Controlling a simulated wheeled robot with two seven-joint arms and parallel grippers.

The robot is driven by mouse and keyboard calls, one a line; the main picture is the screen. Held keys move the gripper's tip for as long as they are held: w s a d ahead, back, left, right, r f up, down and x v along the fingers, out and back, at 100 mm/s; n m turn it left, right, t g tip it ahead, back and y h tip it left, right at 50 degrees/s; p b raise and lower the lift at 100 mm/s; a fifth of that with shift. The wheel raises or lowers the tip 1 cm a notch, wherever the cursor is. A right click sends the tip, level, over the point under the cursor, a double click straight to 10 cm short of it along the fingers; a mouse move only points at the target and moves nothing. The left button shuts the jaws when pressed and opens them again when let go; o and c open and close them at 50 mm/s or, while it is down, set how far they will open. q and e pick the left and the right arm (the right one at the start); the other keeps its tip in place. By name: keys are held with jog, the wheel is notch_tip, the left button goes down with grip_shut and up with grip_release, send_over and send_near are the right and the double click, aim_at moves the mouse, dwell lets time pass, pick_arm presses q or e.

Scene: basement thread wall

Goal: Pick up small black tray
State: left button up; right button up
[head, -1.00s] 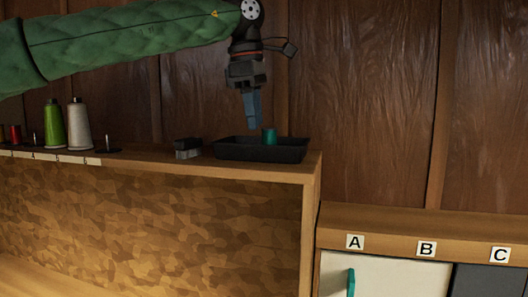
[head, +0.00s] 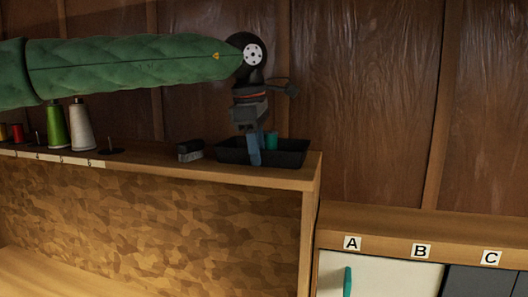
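The small black tray (head: 285,157) sits on the wooden shelf near its right end. A small teal cylinder (head: 271,140) stands in the tray. My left gripper (head: 255,158) points down at the tray, its blue fingers overlapping the tray's near wall. The fingers look close together from this side, and I cannot tell whether they are closed on the wall. My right gripper is not in view.
A small dark block or brush (head: 190,151) lies just left of the tray. A green thread cone (head: 57,128) and a white thread cone (head: 81,130) stand farther left. A lower cabinet (head: 380,275) with labels A, B and C is at the right.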

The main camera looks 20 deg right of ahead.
pick_arm(q)
jog(key=shift+c, duration=0.4)
grip_shut()
